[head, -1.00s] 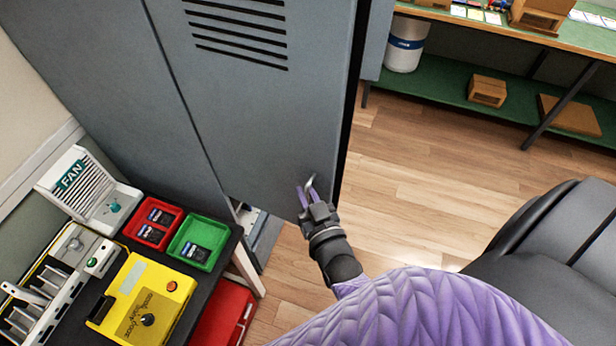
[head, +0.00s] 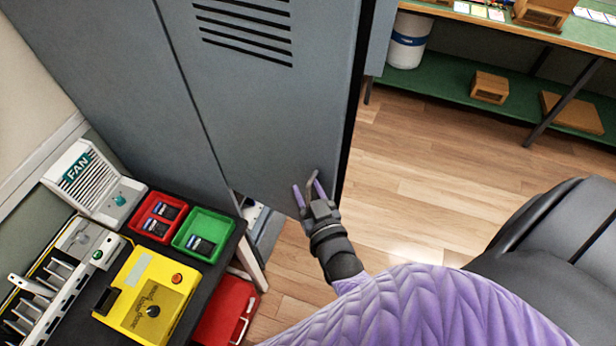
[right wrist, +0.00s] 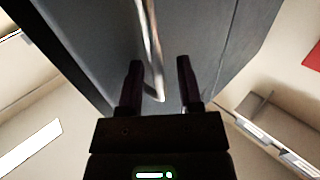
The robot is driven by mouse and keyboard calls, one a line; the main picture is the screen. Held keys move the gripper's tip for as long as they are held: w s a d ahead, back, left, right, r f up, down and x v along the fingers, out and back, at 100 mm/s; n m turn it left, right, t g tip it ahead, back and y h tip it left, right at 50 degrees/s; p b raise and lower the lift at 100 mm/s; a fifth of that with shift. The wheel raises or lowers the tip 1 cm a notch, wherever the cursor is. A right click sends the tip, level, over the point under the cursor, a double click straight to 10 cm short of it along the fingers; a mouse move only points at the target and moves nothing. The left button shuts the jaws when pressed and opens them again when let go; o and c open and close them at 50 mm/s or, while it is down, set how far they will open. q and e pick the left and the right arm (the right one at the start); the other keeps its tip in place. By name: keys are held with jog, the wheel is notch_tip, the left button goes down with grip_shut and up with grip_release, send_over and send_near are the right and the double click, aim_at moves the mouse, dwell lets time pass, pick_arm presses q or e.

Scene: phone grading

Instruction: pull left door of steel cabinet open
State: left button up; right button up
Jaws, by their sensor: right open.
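The grey steel cabinet door (head: 265,110) with dark vent slots fills the upper middle of the head view. A slim metal handle (head: 313,182) is near its lower right corner. My right gripper (head: 309,190) is at this handle, with its fingers spread. In the right wrist view, the bright handle bar (right wrist: 152,50) reaches down between my open fingers (right wrist: 160,85), with gaps on both sides. I cannot tell whether a finger touches it. A dark strip runs along the door's right edge; I cannot tell how far the door is open. My left gripper is out of view.
A dark table at lower left holds a fan unit (head: 92,185), a red tray (head: 157,217), a green tray (head: 203,234) and a yellow box (head: 148,297). A red case (head: 226,310) is beside it. A green-shelved bench (head: 450,85) stands behind. Wood floor (head: 430,190) at right is clear.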

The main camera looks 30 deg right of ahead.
jog(key=s+a, duration=0.1)
jog(key=s, duration=0.8)
jog(key=shift+s+a, duration=0.3)
jog(key=shift+s, duration=0.1)
jog(key=s+a+f+n+g+y+b, duration=0.1)
jog(key=s+f+g+b, duration=0.3)
jog(key=f, duration=0.7)
jog(key=s+a+f+n+g+y+b, duration=0.1)
jog(key=a+f+g+y+b, duration=0.1)
jog(key=f+b, duration=0.65)
jog(key=s+a+f+n+g+y+b, duration=0.1)
jog(key=s+f+g+b, duration=0.15)
jog(key=f, duration=1.05)
jog(key=s+d+f+g+b, duration=0.2)
jog(key=s+f+g+b, duration=0.1)
jog(key=s+f, duration=0.4)
jog(key=s+d+f+n+g+h+b, duration=0.1)
jog(key=s+d+f+g+b, duration=0.2)
jog(key=s+f, duration=0.4)
jog(key=f+g+b, duration=0.1)
jog(key=g, duration=0.1)
jog(key=shift+f+g+b, duration=0.25)
jog(key=shift+g+b, duration=0.05)
jog(key=shift+g, duration=0.05)
